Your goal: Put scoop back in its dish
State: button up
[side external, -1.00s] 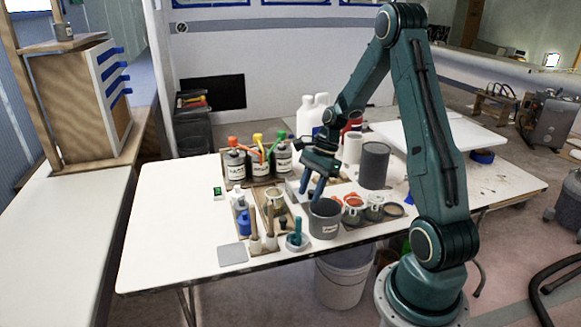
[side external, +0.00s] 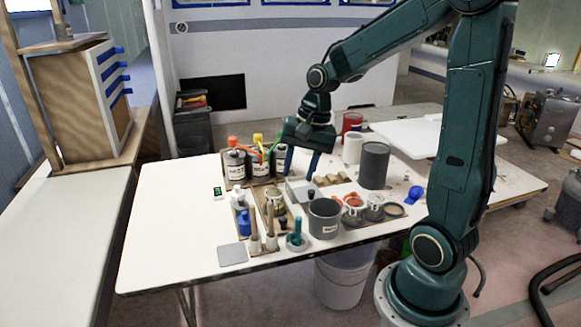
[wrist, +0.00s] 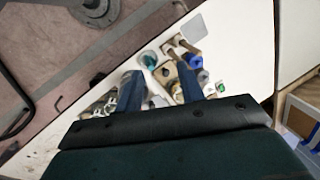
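A small round dish (side external: 296,244) stands near the front edge of the table. A teal upright piece (side external: 297,228), which looks like the scoop, stands in it; the wrist view shows a teal round shape (wrist: 149,58) there. A blue object (side external: 414,194) with a rounded body lies at the right of the table; I cannot tell whether it is a scoop. My gripper (side external: 300,176) hangs above the table, behind and above the dish. Its two blue fingers are apart with nothing visible between them; the wrist view also shows them spread (wrist: 158,72).
A grey pot (side external: 324,220) stands right of the dish, with open tins (side external: 354,210) beyond. Labelled bottles (side external: 235,167) and a tray of brushes and a blue bottle (side external: 244,222) stand left. A dark grey cylinder (side external: 374,165) stands behind. The table's left part is clear.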

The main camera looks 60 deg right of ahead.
jog(key=s+a+r+n+t, duration=0.1)
jog(key=s+a+r+n, duration=0.3)
jog(key=s+a+n, duration=0.1)
jog(key=s+a+r+n+t+h, duration=0.1)
jog(key=s+a+r+n, duration=0.3)
jog(key=s+n, duration=0.4)
jog(key=shift+a+r+t, duration=0.15)
jog(key=shift+a+t, duration=0.5)
jog(key=shift+t, duration=0.05)
